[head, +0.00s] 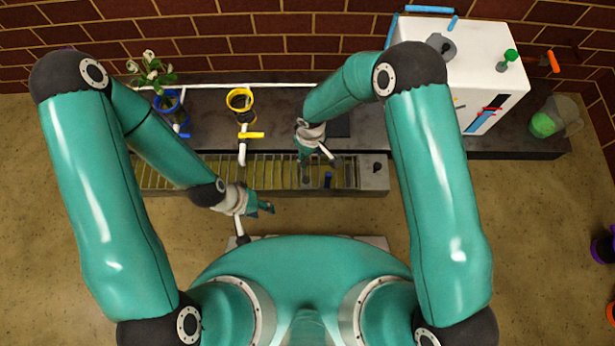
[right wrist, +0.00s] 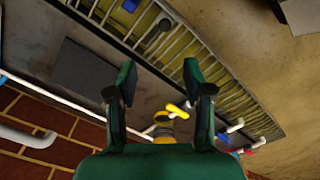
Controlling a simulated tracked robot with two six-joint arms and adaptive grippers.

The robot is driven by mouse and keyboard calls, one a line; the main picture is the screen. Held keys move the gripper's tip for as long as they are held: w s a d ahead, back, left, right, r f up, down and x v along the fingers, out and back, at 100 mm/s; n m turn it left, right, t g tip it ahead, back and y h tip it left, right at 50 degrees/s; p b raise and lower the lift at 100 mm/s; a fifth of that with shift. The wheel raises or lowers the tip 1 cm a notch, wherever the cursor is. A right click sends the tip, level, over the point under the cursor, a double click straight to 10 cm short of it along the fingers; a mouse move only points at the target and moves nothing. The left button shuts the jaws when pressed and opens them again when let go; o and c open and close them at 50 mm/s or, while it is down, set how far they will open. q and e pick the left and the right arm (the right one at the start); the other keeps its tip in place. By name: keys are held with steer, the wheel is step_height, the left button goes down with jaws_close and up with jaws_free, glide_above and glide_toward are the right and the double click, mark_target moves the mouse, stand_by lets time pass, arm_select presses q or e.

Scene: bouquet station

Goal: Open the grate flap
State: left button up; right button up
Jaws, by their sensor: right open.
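The slatted grate (head: 210,173) runs along the front edge of the dark bench. Its slats also show at the top of the right wrist view (right wrist: 226,92). A small blue piece (head: 328,180) sits at its right part and shows in the right wrist view (right wrist: 130,5); I cannot tell the flap's outline from the other slats. My right gripper (head: 319,163) is over the bench near the blue piece. Its two fingers (right wrist: 160,76) are apart with nothing between them. My left gripper (head: 265,208) is in front of the grate, low and left of the right one; its jaw gap is unclear.
A yellow-ringed pipe fitting with a yellow lever (head: 250,135) stands behind the grate. A blue-ringed one (head: 170,102) stands left of it, by a plant (head: 152,72). A white box (head: 470,70) stands at the right. A grey block (head: 373,171) ends the grate.

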arm_select(q)
step_height(320, 180, down, 7)
steer(key=b, duration=0.6)
arm_select(e)
steer(key=f, duration=0.6)
steer(key=a+f, duration=0.1)
steer(key=f, duration=1)
steer(key=shift+s+a+f, duration=0.1)
steer(key=shift+a+f, duration=0.05)
steer(key=shift+f, duration=0.25)
